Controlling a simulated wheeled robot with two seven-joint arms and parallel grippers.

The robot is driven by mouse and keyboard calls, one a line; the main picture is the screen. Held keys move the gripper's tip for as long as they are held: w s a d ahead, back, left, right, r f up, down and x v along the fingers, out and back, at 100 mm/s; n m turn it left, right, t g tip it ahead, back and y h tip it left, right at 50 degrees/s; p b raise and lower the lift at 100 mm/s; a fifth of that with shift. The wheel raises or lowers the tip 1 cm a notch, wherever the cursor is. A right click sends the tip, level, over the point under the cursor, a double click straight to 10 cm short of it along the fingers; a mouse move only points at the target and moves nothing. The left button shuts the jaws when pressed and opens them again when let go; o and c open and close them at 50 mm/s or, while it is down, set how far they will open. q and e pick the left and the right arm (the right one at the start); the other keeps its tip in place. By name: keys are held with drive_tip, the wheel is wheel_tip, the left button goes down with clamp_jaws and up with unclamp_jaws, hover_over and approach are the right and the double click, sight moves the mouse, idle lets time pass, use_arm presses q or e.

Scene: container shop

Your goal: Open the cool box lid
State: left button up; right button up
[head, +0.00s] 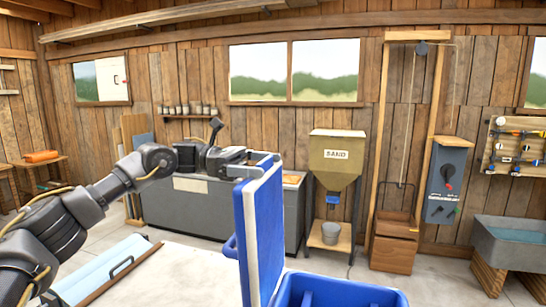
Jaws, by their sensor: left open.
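The blue cool box (340,290) is at the bottom centre, cut off by the picture's lower edge. Its blue lid (265,230) stands up nearly vertical at the box's left side, so the box is open. My left arm comes in from the left. My left gripper (254,164) is open at the upper part of the lid, on its left side. Its fingertips are partly hidden by the lid, and I cannot tell whether they touch it. My right gripper is out of view.
Behind are a grey counter (205,205), a sand hopper (335,160) over a bucket (330,233), a wooden hoist frame (377,150) and a grey sink (515,245).

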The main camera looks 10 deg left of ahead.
use_arm(q)
drive_tip(key=d+p, duration=0.1)
drive_tip(key=d, duration=0.2)
drive_tip(key=shift+s, duration=0.1)
